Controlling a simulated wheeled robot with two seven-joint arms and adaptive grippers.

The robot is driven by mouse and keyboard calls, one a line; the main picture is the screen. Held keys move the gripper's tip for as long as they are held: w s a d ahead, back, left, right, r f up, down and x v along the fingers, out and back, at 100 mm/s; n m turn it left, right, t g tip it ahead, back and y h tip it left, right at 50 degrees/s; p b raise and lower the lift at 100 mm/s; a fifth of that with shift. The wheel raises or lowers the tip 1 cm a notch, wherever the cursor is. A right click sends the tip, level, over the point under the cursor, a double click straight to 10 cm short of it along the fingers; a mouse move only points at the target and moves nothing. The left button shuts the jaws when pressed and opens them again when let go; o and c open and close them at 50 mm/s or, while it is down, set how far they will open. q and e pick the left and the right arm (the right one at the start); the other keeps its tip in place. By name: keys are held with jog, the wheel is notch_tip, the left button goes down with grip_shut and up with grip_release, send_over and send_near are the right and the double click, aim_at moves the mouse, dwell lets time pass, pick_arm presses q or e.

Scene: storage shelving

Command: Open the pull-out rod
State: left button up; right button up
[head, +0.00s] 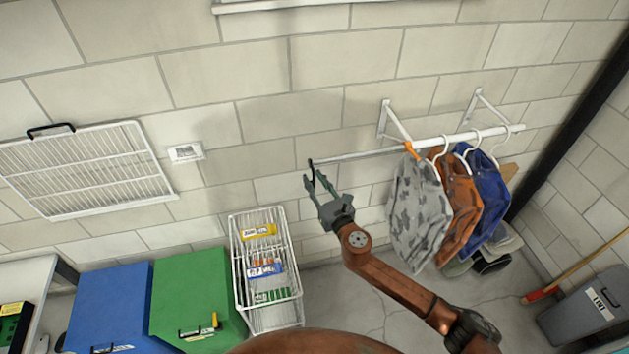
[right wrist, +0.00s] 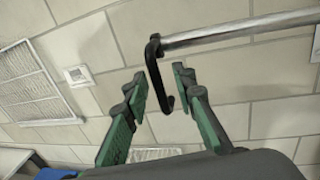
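The pull-out rod (head: 358,155) is a thin silver bar reaching left from a white wall-mounted tube (head: 465,136). A black hooked handle (head: 311,165) hangs from its left end. In the right wrist view the rod (right wrist: 235,33) enters from the right and the handle (right wrist: 154,62) hangs down at its tip. My right gripper (head: 314,178) is open at the handle. In the right wrist view the handle's lower part lies between the green fingertips (right wrist: 160,80), with gaps showing on both sides. My left gripper is not in view.
Grey, brown and blue garments (head: 453,205) hang from the tube, right of my arm. A white wire basket (head: 238,262), a green bin (head: 190,290) and a blue bin (head: 110,300) stand below left. A wall grille (head: 85,170) is left. Space left of the handle is clear.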

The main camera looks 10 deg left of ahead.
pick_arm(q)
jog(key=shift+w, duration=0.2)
pick_arm(e)
jog(key=v, duration=1.2)
